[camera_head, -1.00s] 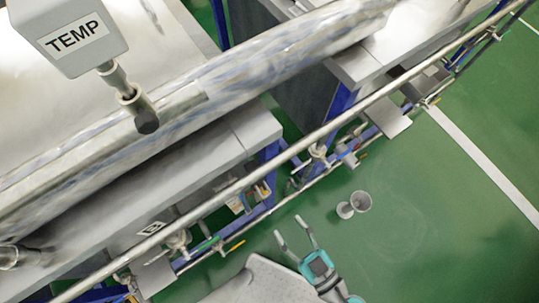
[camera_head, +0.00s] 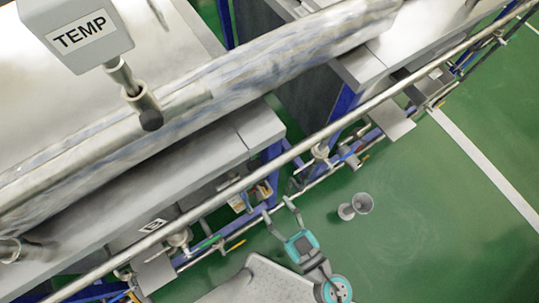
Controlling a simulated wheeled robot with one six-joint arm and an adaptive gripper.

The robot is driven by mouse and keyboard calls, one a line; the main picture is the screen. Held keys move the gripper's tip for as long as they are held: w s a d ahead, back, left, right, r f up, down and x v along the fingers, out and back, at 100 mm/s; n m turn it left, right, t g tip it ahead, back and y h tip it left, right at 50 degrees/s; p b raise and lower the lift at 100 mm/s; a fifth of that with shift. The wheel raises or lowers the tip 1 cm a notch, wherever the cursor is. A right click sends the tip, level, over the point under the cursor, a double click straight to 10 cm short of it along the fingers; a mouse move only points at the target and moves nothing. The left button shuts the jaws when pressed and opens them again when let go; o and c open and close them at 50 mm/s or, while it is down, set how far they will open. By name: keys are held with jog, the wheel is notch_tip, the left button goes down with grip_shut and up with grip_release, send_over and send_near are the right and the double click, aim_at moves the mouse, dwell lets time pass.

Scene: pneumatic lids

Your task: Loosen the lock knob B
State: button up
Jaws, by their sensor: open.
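My gripper (camera_head: 277,206) is open and empty. Its two fingers point up and left toward the long metal rail and the fittings beneath it. The fingertips appear close to the blue frame in the picture; I cannot tell whether they touch anything. No knob with a readable letter B shows, so I cannot tell which part is lock knob B. Small fittings sit along the rail: one at the lower left (camera_head: 179,238) and one right of my gripper (camera_head: 319,152).
The long metal rail (camera_head: 243,183) runs diagonally in front of the machine. A grey box marked TEMP (camera_head: 78,36) hangs at the upper left. A grey cup-shaped object (camera_head: 362,203) stands right of my gripper. The green floor (camera_head: 430,235) is clear at lower right.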

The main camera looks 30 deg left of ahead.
aim_at(265, 192)
jog(key=shift+x, duration=2.05)
grip_shut()
